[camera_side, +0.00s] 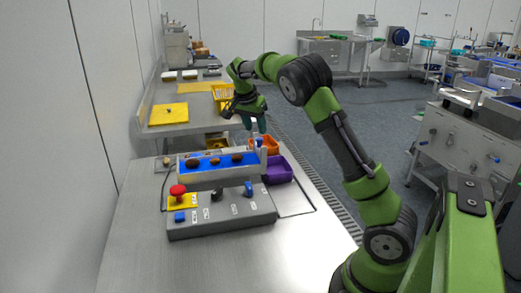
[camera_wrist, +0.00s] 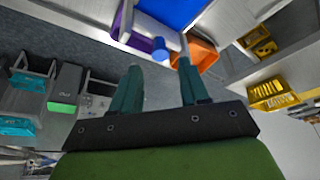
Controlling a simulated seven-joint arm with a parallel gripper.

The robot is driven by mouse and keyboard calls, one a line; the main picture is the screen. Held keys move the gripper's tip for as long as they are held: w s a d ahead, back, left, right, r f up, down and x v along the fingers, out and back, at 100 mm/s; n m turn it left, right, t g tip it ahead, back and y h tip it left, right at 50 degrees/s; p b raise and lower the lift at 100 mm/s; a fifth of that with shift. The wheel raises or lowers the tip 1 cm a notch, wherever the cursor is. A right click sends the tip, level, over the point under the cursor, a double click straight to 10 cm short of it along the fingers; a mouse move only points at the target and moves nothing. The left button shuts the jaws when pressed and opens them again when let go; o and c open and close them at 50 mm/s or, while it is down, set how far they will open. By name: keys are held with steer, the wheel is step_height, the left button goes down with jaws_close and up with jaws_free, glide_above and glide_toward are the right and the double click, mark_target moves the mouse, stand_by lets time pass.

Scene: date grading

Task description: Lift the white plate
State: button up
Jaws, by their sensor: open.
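I cannot make out a white plate for certain in either view. Small pale flat items (camera_side: 180,75) lie on the far bench in the side view, too small to identify. My gripper (camera_side: 254,124) hangs near the orange bin, beyond the right end of the blue sorting belt.
The blue belt (camera_side: 228,160) carries several dates. An orange bin (camera_side: 268,143) and a purple bin (camera_side: 279,170) stand to its right. A control box (camera_side: 220,213) with a red button is in front. A yellow board (camera_side: 169,114) lies behind.

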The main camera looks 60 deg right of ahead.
mark_target(259, 139)
steer(key=x, duration=0.6)
steer(key=shift+c, duration=0.3)
jaws_close()
